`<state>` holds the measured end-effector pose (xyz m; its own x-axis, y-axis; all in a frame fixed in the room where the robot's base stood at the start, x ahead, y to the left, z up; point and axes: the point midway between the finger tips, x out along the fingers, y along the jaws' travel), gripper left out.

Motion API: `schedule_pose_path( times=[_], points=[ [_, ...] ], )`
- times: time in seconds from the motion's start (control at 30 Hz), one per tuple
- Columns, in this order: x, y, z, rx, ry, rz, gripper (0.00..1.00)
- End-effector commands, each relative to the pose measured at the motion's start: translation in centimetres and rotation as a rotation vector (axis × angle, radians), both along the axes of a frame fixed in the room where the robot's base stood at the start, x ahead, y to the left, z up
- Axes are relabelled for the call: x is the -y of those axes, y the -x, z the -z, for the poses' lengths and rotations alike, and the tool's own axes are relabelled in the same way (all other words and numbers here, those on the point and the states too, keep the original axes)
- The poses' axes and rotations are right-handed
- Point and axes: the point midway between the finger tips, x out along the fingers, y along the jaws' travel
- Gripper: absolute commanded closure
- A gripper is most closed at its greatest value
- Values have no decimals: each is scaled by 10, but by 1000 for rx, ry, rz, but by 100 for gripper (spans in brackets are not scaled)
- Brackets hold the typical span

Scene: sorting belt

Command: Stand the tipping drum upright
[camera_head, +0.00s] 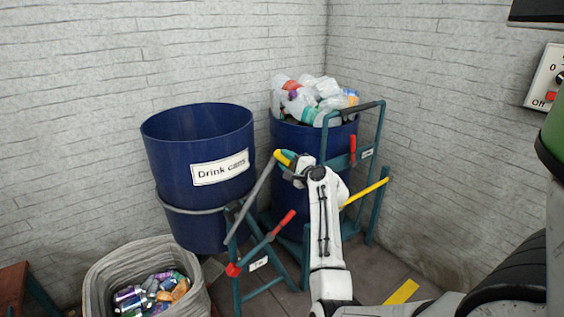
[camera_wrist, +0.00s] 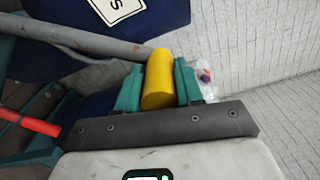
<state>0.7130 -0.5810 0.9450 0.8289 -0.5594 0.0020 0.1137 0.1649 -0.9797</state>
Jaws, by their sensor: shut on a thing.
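The blue drum labelled "Drink cans" (camera_head: 170,165) sits in a teal tipping frame (camera_head: 236,285) at the left, its open mouth up and looking empty. It leans slightly in the head view; the exact tilt is hard to tell. A grey lever (camera_head: 252,207) rises from the frame to a yellow grip (camera_head: 281,155). My gripper (camera_head: 289,163) is at the lever's top end. In the wrist view, the green fingers of my gripper (camera_wrist: 159,84) are shut around the yellow grip (camera_wrist: 157,80). The drum (camera_wrist: 60,10) and its label show behind. A red-handled lever (camera_head: 284,221) is on the frame.
A second blue drum (camera_head: 290,135) full of plastic bottles stands right, in its own teal frame (camera_head: 379,135) with a yellow-ended lever (camera_head: 366,192). A grey bin (camera_head: 105,265) of cans stands front left. Walls close the back and right. A control box (camera_head: 547,77) hangs right.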

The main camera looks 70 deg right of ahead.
Motion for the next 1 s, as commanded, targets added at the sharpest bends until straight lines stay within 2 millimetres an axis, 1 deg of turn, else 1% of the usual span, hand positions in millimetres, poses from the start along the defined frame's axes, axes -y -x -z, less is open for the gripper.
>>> schedule_pose_path(
  times=[0.4,0.43,0.6,0.7,0.9,1.0],
  points=[
    [3,3,4,6,-13,5,100],
    [3,3,4,6,-13,6,63],
    [3,2,4,4,-12,4,47],
    [2,2,3,4,-11,3,39],
    [1,2,3,4,-10,2,39],
    [-1,5,3,4,-10,2,39]
  ],
)
